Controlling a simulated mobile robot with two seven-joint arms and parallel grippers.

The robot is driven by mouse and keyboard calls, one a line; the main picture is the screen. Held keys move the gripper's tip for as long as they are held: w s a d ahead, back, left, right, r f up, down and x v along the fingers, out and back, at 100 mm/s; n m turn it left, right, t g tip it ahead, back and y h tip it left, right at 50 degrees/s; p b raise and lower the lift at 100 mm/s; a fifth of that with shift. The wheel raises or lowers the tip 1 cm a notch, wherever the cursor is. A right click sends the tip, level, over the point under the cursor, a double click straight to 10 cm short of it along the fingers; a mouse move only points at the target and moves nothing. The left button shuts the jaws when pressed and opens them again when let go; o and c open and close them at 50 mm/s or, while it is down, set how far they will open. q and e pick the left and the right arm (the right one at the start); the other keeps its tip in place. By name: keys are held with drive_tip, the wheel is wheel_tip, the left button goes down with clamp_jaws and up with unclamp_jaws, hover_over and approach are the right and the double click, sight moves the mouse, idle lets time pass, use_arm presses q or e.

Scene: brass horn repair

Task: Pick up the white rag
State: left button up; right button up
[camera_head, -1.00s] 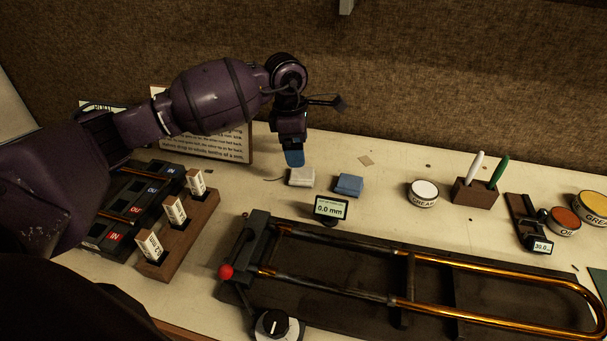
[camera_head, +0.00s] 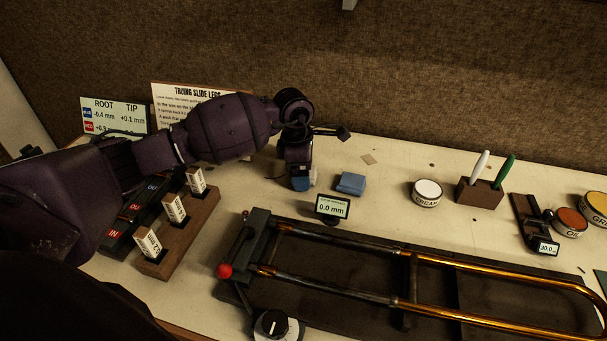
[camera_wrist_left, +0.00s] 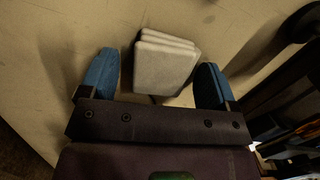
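The white rag (camera_wrist_left: 164,62) is a folded stack of pale cloth on the bench. In the left wrist view it lies between and slightly beyond the two blue fingertips of my left gripper (camera_wrist_left: 155,80), with gaps on both sides. In the head view my left gripper (camera_head: 300,183) points down over the rag's spot. It hides most of the rag; only a small pale edge (camera_head: 313,176) shows beside the finger. The gripper is open. My right gripper is in neither view.
A folded blue rag (camera_head: 350,184) lies just right of the gripper. A wooden block with white labelled pieces (camera_head: 180,235) is at left. Cream tin (camera_head: 427,193) stands right.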

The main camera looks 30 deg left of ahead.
use_arm(q)
drive_tip(key=c, duration=0.9)
drive_tip(key=shift+r, duration=0.1)
wheel_tip(320, 180, up, 20)
drive_tip(key=shift+f+p, duration=0.1)
drive_tip(key=shift+p, duration=0.65)
